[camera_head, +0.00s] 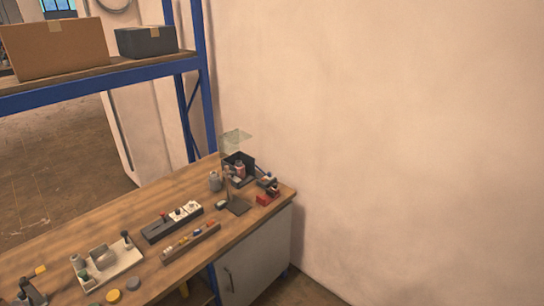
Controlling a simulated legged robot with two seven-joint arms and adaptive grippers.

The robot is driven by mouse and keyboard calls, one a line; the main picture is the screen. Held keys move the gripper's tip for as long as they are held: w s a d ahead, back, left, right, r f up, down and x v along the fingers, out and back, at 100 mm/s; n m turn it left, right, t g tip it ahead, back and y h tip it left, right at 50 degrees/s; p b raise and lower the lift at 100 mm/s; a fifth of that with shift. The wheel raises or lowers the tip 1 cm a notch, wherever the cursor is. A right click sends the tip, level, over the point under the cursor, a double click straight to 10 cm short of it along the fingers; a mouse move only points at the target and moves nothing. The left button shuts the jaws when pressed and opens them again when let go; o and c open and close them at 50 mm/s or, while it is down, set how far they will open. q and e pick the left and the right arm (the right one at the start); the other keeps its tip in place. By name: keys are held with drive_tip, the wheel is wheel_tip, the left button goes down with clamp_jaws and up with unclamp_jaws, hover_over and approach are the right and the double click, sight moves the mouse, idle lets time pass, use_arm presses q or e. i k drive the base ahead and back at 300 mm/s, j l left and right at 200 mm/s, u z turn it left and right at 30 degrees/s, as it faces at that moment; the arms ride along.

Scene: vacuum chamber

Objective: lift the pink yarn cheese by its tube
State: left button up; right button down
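I cannot make out a pink yarn cheese or its tube for certain. A small pinkish-white cylinder (239,170) stands upright at the dark open box (248,163) at the far right end of the workbench; it is too small to identify. Neither of my grippers shows in the head view.
The wooden workbench (140,218) holds a white tray with parts (118,263), a dark strip with knobs (160,229), a long wooden holder (190,243) and red blocks (266,197). A blue-framed shelf (130,72) carries boxes above. A bare wall (390,120) fills the right.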

sight(240, 168)
drive_tip(key=i+l+u, duration=0.25)
drive_tip(key=l+u, duration=0.2)
drive_tip(key=l, duration=0.25)
drive_tip(key=i+l+u, duration=0.1)
drive_tip(key=l+u, duration=0.15)
drive_tip(key=i+z, duration=0.15)
drive_tip(key=z, duration=0.35)
drive_tip(key=i+z, duration=0.2)
drive_tip(key=z, duration=0.3)
